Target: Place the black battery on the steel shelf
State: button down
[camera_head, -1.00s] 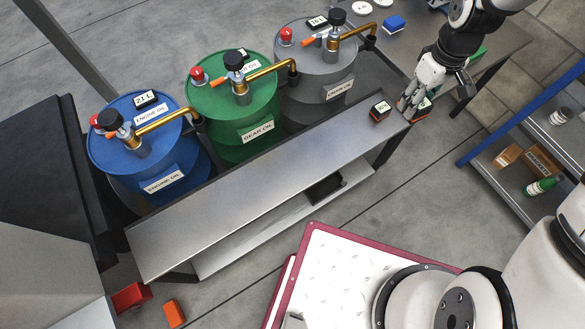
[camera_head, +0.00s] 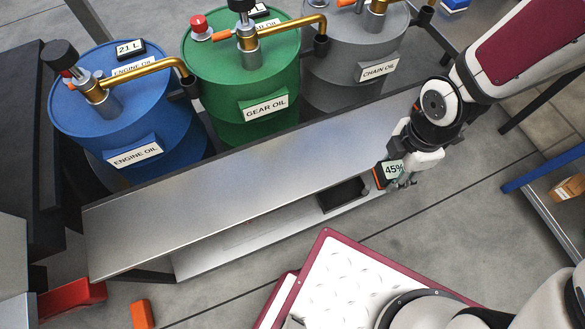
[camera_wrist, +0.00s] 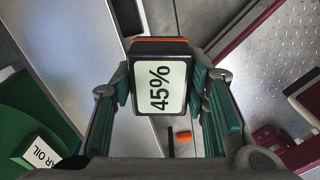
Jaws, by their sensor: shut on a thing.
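My gripper (camera_head: 408,176) is shut on a black battery (camera_head: 389,174) with an orange edge and a white "45%" label. In the wrist view the battery (camera_wrist: 160,85) sits between the two teal-padded fingers, label facing the camera. In the head view the gripper and battery are at the front right side of the long steel bench. The bench has a bare steel top (camera_head: 240,180) and a lower steel shelf (camera_head: 235,248). A dark flat item (camera_head: 342,194) lies on the lower shelf. My arm hides the right end of the bench.
Blue (camera_head: 75,110), green (camera_head: 215,70) and grey (camera_head: 330,75) oil drums stand behind the bench. A plate-topped platform with a red rim (camera_head: 325,270) is in front. Red (camera_head: 75,297) and orange (camera_head: 142,313) boxes lie on the floor at the left. Most of the bench top is clear.

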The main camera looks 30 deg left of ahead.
aim_at(384, 184)
jog(key=f+n, duration=0.1)
jog(key=s+f+b, duration=0.1)
jog(key=s+f+n+b, duration=0.1)
jog(key=shift+s+a+f+n, duration=0.15)
jog(key=shift+s+a+n, duration=0.1)
jog(key=shift+n, duration=0.05)
jog(key=w+a+b, duration=0.1)
jog(key=w+a, duration=0.1)
jog(key=w, duration=0.2)
jog(key=w+a+f+b, duration=0.1)
jog(key=w+a, duration=0.2)
jog(key=w, duration=0.2)
jog(key=w+a, duration=0.2)
jog(key=w, duration=0.2)
jog(key=shift+w+a+f+b, duration=0.2)
jog(key=shift+w+f+b, duration=0.05)
jog(key=shift+w+b, duration=0.15)
jog(key=shift+w+a+f, duration=0.15)
jog(key=shift+w, duration=0.1)
jog(key=shift+f+b, duration=1.05)
jog(key=shift+f, duration=0.55)
jog(key=c, duration=0.9)
grip_release()
jog(key=shift+s+f, duration=0.1)
jog(key=shift+f, duration=0.05)
jog(key=shift+c, duration=0.2)
